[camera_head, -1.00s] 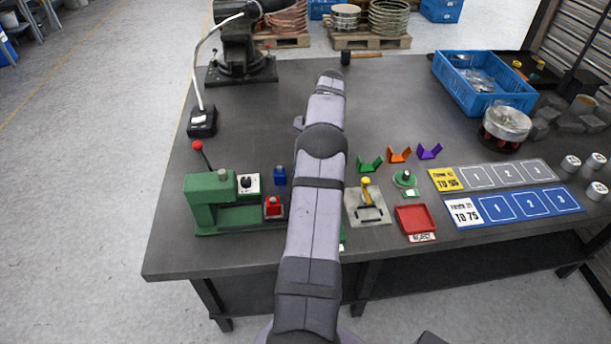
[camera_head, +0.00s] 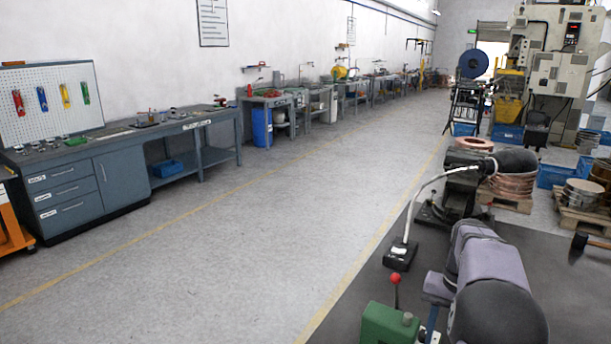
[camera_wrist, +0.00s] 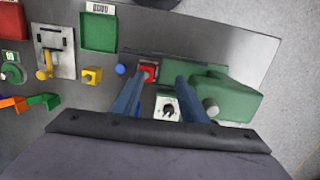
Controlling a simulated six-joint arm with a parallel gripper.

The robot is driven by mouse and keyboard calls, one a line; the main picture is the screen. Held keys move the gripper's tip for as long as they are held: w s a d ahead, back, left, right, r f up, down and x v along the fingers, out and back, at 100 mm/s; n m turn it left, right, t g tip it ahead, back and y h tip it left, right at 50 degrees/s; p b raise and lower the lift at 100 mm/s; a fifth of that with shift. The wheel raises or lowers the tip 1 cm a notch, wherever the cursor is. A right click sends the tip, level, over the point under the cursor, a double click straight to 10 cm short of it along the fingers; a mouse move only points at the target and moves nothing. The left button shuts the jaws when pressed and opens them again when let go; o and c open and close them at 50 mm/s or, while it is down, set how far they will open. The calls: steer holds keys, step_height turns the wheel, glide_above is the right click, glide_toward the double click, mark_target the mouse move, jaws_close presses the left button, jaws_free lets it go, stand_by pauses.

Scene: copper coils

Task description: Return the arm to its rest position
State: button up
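My arm (camera_head: 490,265) shows at the lower right of the head view, over the dark bench. Below the gap lie a red block (camera_wrist: 148,70) and a white block with a black knob (camera_wrist: 168,108), beside the green press (camera_wrist: 225,92). The fingers appear above the bench; their exact height cannot be told.
The wrist view shows a blue piece (camera_wrist: 120,69), a yellow block (camera_wrist: 91,75), a lever fixture (camera_wrist: 53,52) and a green tray (camera_wrist: 99,30).

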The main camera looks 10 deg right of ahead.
steer(key=s+a+f+n+p, duration=0.1)
steer(key=s+a+n, duration=0.15)
steer(key=a, duration=0.65)
steer(key=s+a+f+n+p, duration=0.1)
steer(key=s+a+n, duration=0.15)
steer(key=a, duration=0.65)
steer(key=s+a+f+n+p, duration=0.1)
steer(key=s+a+f+n, duration=0.3)
steer(key=s+a, duration=0.5)
step_height(320, 180, down, 39)
steer(key=b, duration=4)
steer(key=shift+w+d+f+t, duration=0.15)
steer(key=shift+f+t, duration=0.05)
steer(key=shift+t, duration=0.1)
